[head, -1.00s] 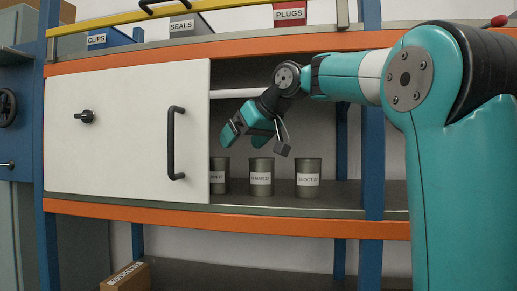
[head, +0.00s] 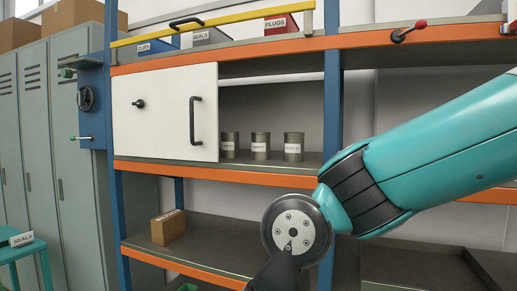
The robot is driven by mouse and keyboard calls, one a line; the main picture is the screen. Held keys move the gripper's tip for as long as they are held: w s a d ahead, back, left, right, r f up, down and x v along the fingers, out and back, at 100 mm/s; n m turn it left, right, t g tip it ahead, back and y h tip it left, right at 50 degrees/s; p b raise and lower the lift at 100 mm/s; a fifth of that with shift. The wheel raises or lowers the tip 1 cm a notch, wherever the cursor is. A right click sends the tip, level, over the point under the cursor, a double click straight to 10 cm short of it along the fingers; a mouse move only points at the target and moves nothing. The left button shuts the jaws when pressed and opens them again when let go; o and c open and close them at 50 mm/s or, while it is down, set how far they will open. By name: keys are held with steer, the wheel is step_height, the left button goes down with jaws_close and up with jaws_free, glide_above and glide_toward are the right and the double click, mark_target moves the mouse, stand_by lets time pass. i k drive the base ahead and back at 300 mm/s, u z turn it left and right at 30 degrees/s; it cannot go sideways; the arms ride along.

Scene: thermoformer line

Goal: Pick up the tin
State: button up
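Three dark grey tins with white labels stand upright in a row on the middle shelf. The left tin (head: 229,145) is at the edge of the white sliding door, the middle tin (head: 260,146) is beside it, and the right tin (head: 294,147) is nearest the blue post. The labels are too small to read now. My arm reaches in from the right and bends down in front of the lower shelf. My gripper is below the picture's bottom edge, so its fingers and anything in it are hidden.
The white door (head: 165,105) with a black handle covers the shelf's left part. A blue post (head: 332,90) stands right of the tins. A cardboard box (head: 168,227) sits on the lower shelf. Labelled bins, including the red PLUGS bin (head: 281,24), are on top. Grey lockers (head: 62,140) stand left.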

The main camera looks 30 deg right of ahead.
mark_target(261, 141)
steer(key=u, duration=0.1)
steer(key=k, duration=0.1)
steer(key=u, duration=1.15)
steer(key=i, duration=1.2)
steer(key=z, duration=2.75)
